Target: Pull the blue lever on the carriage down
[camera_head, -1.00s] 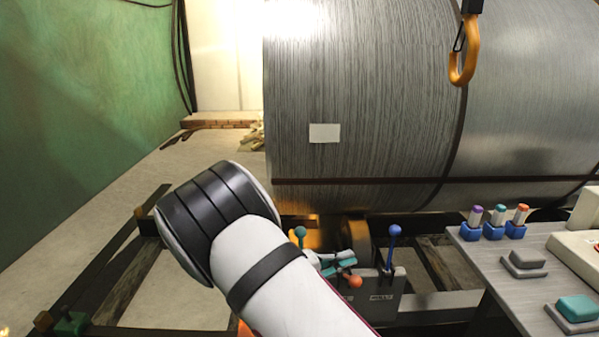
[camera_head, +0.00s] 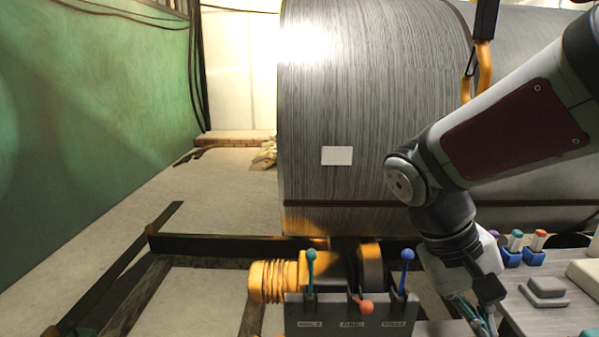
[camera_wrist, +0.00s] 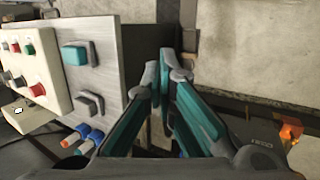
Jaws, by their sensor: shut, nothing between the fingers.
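The blue lever (camera_head: 407,256) stands upright at the right end of the grey lever box (camera_head: 345,318) on the carriage. On the same box, a teal lever (camera_head: 311,265) stands upright at the left and an orange-knobbed lever (camera_head: 366,307) in the middle points down toward the camera. My gripper (camera_head: 484,328) hangs right of the box, apart from the blue lever. In the wrist view, my gripper's teal fingers (camera_wrist: 165,72) are shut with nothing between them. The box edge and an orange knob (camera_wrist: 290,131) show at right there; the blue lever is not discernible.
A grey console (camera_head: 520,315) with buttons and small coloured switches stands close to the right of my gripper. The large ribbed drum (camera_head: 335,100) rises behind the box. An orange hook (camera_head: 484,70) hangs at upper right. Open floor lies left.

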